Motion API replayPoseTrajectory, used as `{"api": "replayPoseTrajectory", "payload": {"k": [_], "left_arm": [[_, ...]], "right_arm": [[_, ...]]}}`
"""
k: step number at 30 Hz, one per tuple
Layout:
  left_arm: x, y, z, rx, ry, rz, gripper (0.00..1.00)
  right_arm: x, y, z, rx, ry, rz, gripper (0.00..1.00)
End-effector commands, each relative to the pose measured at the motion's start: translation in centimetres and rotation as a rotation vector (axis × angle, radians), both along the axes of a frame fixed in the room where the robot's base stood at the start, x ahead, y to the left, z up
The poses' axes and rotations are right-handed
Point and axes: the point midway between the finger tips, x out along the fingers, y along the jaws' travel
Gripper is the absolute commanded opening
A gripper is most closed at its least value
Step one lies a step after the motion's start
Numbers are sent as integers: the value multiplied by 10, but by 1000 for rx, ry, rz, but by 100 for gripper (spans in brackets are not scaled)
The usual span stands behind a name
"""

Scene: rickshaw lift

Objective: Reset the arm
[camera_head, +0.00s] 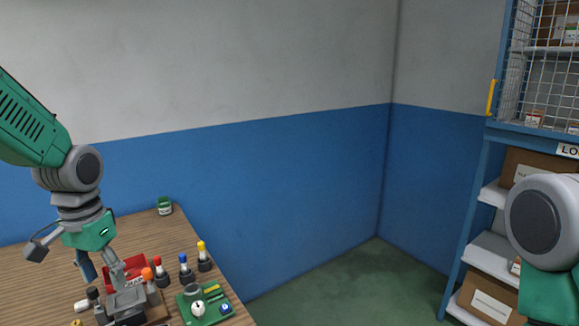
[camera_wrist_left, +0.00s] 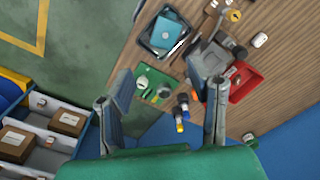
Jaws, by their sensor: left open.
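My left gripper (camera_head: 100,268) is open above the wooden table (camera_head: 150,235), pointing down, with its fingers apart and nothing seen between them. In the left wrist view its two fingers (camera_wrist_left: 166,95) stand wide apart over the table and floor. A red tray (camera_head: 128,268) lies close by the fingers; it also shows in the left wrist view (camera_wrist_left: 244,80) beside the right-hand finger. Part of my right arm shows at the right edge of the head view, but its gripper is out of view.
Several colour-capped bottles (camera_head: 186,268), a green board (camera_head: 205,308) and a green can (camera_head: 165,206) stand on the table. A dark tray (camera_wrist_left: 147,40) holds a teal item. A blue-framed shelf (camera_head: 470,220) with boxes stands right; open floor (camera_head: 335,275) lies between.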

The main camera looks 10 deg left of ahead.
Motion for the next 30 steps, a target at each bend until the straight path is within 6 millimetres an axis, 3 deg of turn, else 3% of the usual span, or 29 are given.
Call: {"api": "replayPoseTrajectory", "payload": {"k": [8, 14, 17, 21, 24, 27, 30], "left_arm": [[-15, -15, -76, -5, -2, 1, 47], [-39, -39, -155, -3, -4, 4, 47], [-65, -54, -211, -2, -4, 8, 47], [-124, -73, -297, -3, -8, 19, 47], [-171, -81, -343, -4, -14, 27, 47], [-211, -87, -373, -2, -23, 33, 47], [-237, -90, -387, -2, -33, 36, 47]], "right_arm": [[1, 1, -16, 1, -1, 1, 66], [0, 1, -32, 1, 0, 1, 66], [0, 1, -45, 1, 0, 1, 66], [0, 1, -66, 0, 0, 0, 66], [0, 1, -81, 0, 0, 0, 66], [0, 1, -91, 0, 0, 0, 66], [0, 1, -97, 0, 0, 0, 66]]}}
